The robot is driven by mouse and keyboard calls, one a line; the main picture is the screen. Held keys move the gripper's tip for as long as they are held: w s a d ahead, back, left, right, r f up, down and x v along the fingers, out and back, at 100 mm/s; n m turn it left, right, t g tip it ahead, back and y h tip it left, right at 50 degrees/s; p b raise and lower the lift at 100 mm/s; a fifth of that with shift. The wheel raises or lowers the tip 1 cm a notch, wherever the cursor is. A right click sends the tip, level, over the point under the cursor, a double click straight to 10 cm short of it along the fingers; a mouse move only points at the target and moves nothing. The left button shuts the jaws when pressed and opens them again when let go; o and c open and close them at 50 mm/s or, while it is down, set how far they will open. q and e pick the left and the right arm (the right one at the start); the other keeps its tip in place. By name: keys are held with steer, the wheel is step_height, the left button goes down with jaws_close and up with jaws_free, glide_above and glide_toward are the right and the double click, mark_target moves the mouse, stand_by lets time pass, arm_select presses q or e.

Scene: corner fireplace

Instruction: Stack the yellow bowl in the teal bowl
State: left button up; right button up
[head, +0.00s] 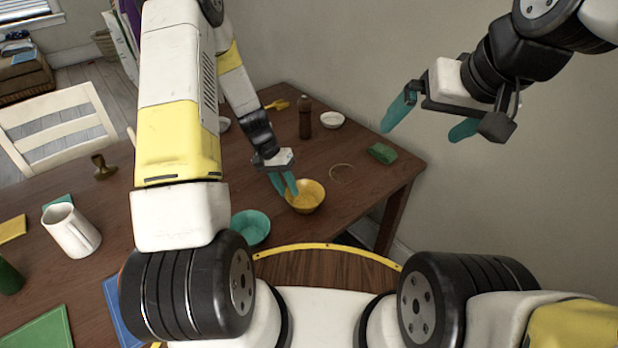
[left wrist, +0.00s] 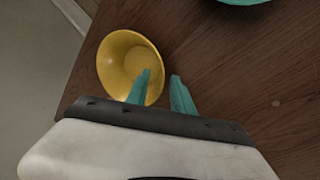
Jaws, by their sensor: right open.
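The yellow bowl (head: 312,204) sits on the wooden table near its front edge, and it also shows in the left wrist view (left wrist: 118,58). The teal bowl (head: 250,222) stands on the table, left of and nearer than the yellow bowl; its edge shows at the top of the left wrist view (left wrist: 243,2). My left gripper (head: 289,190) is at the yellow bowl's left rim. In the left wrist view its teal fingers (left wrist: 161,78) are apart, one over the bowl's inside and one outside. Contact cannot be told. My right gripper (head: 430,118) is open and empty, raised right of the table.
A brown bottle (head: 305,122), a white bowl (head: 332,120) and a green block (head: 382,153) stand farther back. A white mug (head: 72,232) and a brown goblet-like item (head: 103,167) are on the left. A white chair (head: 62,130) stands behind the table.

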arm_select(q)
jaws_close()
stand_by(1.3)
